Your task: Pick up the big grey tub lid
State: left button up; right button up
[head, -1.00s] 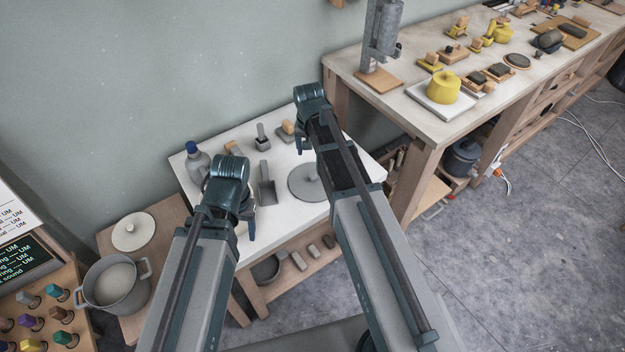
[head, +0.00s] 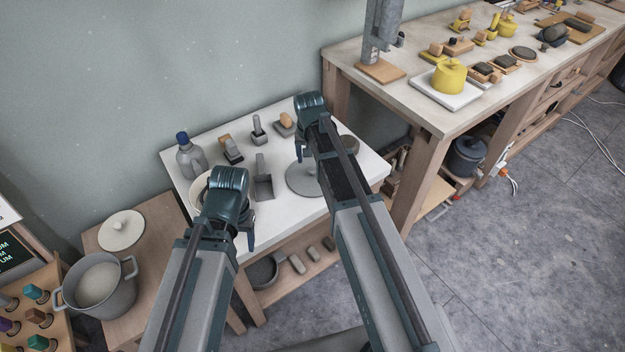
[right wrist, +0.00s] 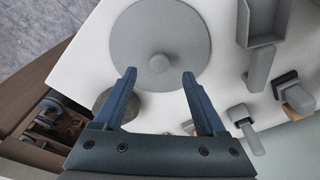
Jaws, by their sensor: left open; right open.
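The big grey tub lid (head: 303,181) is a round flat disc lying on the white table, partly hidden behind my right arm in the head view. The right wrist view shows the lid (right wrist: 150,28) with its small round knob (right wrist: 159,62) near the middle. My right gripper (right wrist: 158,75) is open, its two blue fingers apart with the knob in line between and just beyond the tips. It looks empty and above the table. In the head view my right gripper (head: 300,150) is beside the lid's far side. My left gripper (head: 248,235) is open over the table's front left part.
On the white table (head: 285,215) stand a grey bottle (head: 190,158), a grey scoop (head: 262,185) and several brushes and tools. A pot (head: 103,285) and a pale lid (head: 121,230) are at left. A long workbench (head: 440,115) rises at right.

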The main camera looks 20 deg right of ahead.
aim_at(313, 168)
jog(key=f+b, duration=0.3)
jog(key=w+f+b, duration=0.1)
jog(key=f+b, duration=0.1)
jog(key=shift+d+f, duration=0.1)
jog(key=shift+d, duration=0.2)
grip_shut()
